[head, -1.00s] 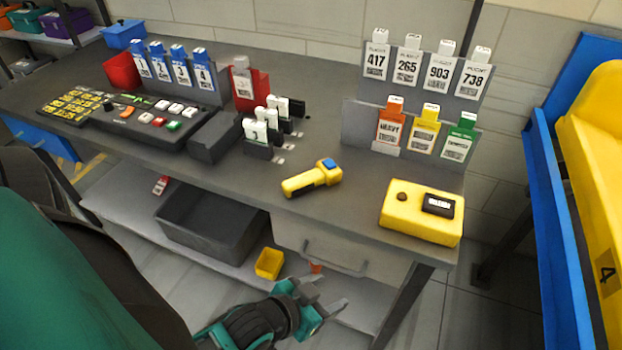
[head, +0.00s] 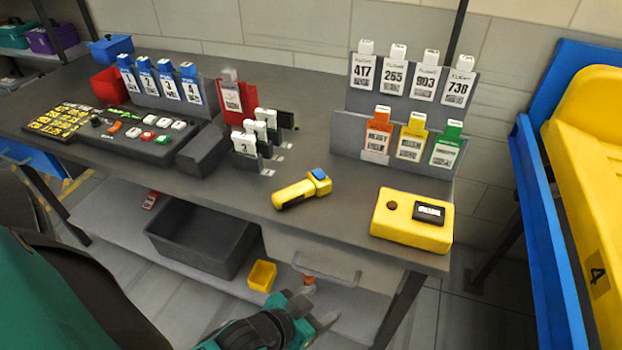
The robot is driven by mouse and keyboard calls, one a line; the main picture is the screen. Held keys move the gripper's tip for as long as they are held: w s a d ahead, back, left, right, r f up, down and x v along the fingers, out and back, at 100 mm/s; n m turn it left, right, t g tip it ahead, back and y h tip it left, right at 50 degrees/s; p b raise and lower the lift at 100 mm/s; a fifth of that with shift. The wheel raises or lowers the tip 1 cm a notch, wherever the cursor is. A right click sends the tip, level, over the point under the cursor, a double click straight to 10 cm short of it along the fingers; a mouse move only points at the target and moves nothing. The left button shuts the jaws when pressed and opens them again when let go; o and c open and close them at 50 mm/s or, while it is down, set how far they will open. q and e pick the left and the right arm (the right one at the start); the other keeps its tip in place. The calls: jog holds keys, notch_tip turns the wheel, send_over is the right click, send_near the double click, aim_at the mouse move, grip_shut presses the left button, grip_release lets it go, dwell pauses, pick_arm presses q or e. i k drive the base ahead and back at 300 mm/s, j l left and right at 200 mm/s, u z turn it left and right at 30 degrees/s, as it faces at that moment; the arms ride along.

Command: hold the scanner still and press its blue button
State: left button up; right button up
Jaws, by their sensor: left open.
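The yellow scanner (head: 300,190) lies on the grey worktable near its front edge. Its blue button (head: 319,174) shows on top of its right end, and its dark end points left. My left gripper (head: 322,312) is low in front of the table, below the tabletop and the drawer. It is open and empty, with its fingers pointing right, well apart from the scanner. My right gripper is not in the head view.
A yellow box (head: 412,220) with a dark display stands right of the scanner. Card racks (head: 408,108) stand behind it. A button panel (head: 110,130) and white-topped cards (head: 255,138) are to the left. A drawer handle (head: 326,268) juts out under the tabletop.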

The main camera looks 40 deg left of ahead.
aim_at(317, 174)
jog(key=l+u, duration=0.1)
jog(key=u, duration=0.3)
jog(key=l+u, duration=0.1)
jog(key=u, duration=0.3)
jog(key=l+u, duration=0.1)
jog(key=u, duration=0.3)
jog(key=l+u, duration=0.1)
jog(key=u, duration=0.3)
